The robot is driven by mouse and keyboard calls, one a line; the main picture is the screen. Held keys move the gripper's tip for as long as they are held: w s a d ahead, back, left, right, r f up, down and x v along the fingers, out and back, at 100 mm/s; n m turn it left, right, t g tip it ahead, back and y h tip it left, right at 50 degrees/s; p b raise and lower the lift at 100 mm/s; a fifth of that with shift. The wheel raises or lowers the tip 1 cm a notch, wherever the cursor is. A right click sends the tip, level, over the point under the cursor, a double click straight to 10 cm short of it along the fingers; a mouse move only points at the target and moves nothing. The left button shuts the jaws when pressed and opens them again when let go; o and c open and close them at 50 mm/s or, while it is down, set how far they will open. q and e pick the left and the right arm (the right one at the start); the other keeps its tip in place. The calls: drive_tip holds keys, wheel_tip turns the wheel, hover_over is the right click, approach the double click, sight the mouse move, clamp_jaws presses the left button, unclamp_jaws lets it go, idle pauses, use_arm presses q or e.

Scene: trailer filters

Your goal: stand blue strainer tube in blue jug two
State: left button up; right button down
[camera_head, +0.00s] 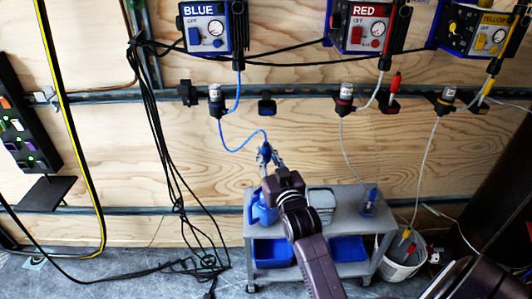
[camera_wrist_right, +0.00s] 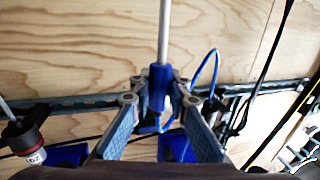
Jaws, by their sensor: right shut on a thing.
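The blue strainer tube (camera_wrist_right: 160,80) has a pale rod and a blue end piece. In the right wrist view its blue part is between the fingers of my right gripper (camera_wrist_right: 160,100), which is shut on it. In the head view my right gripper (camera_head: 267,162) is just above the left part of the cart, and a thin blue hose runs from it up to the wall. A blue jug (camera_head: 262,212) stands on the cart's left side, just below the gripper and partly hidden by my arm. I cannot tell whether it is jug two. My left gripper is out of view.
The grey cart (camera_head: 345,222) also carries a pale container (camera_head: 322,200) and a clear jug with blue (camera_head: 369,201). Blue bins (camera_head: 347,248) sit below. A white bucket (camera_head: 403,262) stands at right. Black cables (camera_head: 165,130) hang at left.

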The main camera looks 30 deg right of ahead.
drive_tip(key=shift+f, duration=0.25)
drive_tip(key=shift+f+b, duration=0.85)
drive_tip(key=shift+f, duration=0.6)
use_arm(q)
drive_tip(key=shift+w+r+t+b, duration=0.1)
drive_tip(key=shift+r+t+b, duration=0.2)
drive_tip(key=shift+b, duration=0.2)
use_arm(e)
drive_tip(key=shift+f, duration=1)
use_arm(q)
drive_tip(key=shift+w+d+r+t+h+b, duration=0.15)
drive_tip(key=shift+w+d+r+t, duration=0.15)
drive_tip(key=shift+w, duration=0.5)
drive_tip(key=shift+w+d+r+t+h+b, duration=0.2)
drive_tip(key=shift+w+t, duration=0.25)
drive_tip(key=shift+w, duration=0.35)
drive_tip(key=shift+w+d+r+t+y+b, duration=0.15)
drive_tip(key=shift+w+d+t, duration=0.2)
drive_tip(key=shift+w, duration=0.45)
use_arm(e)
drive_tip(key=shift+f, duration=0.9)
drive_tip(key=c, duration=1.8)
unclamp_jaws()
drive_tip(key=shift+o, duration=0.2)
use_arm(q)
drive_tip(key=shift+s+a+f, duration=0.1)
